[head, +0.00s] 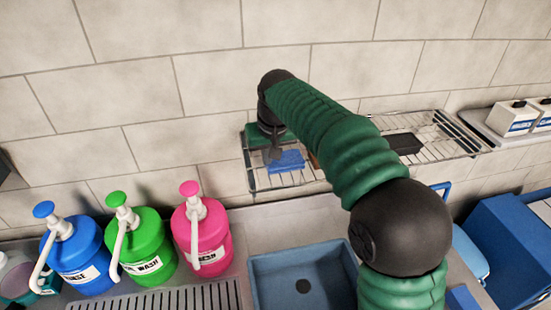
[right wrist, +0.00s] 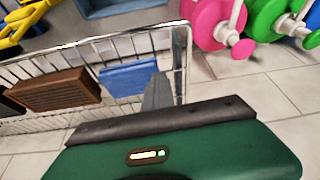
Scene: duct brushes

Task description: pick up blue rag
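The blue rag (head: 287,161) lies on a wire shelf (head: 257,180) on the wall, as a small folded block. My right gripper (head: 275,154) points down at the shelf, close to the rag's left side in the head view. In the right wrist view one grey finger (right wrist: 157,92) stands beside the rag, overlapping its edge. I cannot tell whether they touch. The other finger is not distinct, so the opening is unclear. My left gripper is not in view.
A brown block (right wrist: 55,90) sits on the shelf beside the rag. A dark item (head: 405,143) lies farther right. Blue (head: 80,255), green (head: 148,245) and pink (head: 202,235) pump bottles stand left of the blue sink (head: 268,268). My right arm hides part of the shelf.

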